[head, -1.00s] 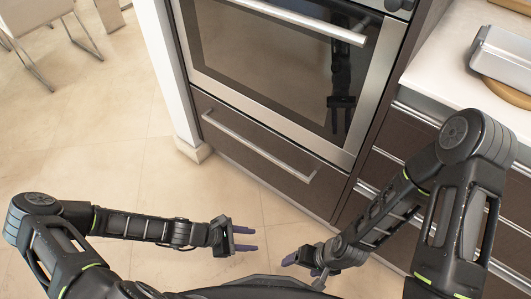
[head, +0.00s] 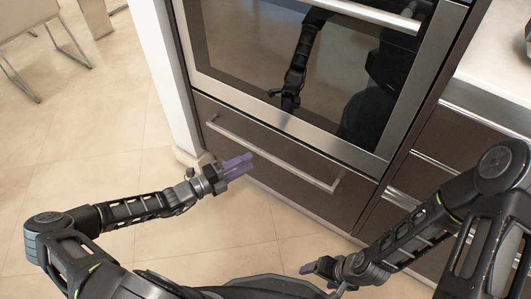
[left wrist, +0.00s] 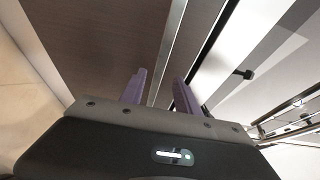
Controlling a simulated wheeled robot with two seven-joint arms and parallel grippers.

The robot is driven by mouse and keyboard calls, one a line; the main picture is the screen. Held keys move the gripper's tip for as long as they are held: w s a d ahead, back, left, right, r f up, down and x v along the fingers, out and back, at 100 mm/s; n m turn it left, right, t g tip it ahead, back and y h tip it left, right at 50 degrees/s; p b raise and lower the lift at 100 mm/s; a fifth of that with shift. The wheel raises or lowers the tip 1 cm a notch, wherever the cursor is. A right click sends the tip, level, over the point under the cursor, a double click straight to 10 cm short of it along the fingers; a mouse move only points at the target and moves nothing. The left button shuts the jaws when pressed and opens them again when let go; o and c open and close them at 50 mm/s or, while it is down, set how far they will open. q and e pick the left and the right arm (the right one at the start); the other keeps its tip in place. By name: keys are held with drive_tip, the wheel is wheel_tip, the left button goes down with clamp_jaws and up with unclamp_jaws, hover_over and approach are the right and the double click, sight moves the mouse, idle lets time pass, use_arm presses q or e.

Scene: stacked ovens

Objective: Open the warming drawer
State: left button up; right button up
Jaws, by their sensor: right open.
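The warming drawer (head: 290,185) is a dark brown front below the oven, and it is shut. Its long silver handle bar (head: 272,158) runs across the upper part of the front. My left gripper (head: 245,163) is open in front of the drawer, its purple fingertips close to the left half of the handle. In the left wrist view the handle bar (left wrist: 170,50) lines up with the gap between my two fingers (left wrist: 160,88); I cannot tell whether they touch it. My right gripper (head: 310,269) is open and empty, low over the floor at the right.
The oven (head: 290,70) with a dark glass door and silver handle (head: 370,13) is above the drawer. A white wall edge (head: 165,80) stands to its left. More drawers (head: 440,150) and a pale counter (head: 500,65) are at the right.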

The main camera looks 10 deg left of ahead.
sight(263, 155)
use_arm(q)
drive_tip(key=b+x, duration=0.2)
drive_tip(key=x, duration=0.5)
drive_tip(key=shift+f, duration=0.15)
drive_tip(key=shift+w+d, duration=0.3)
drive_tip(key=shift+c, duration=0.2)
clamp_jaws()
idle(0.8)
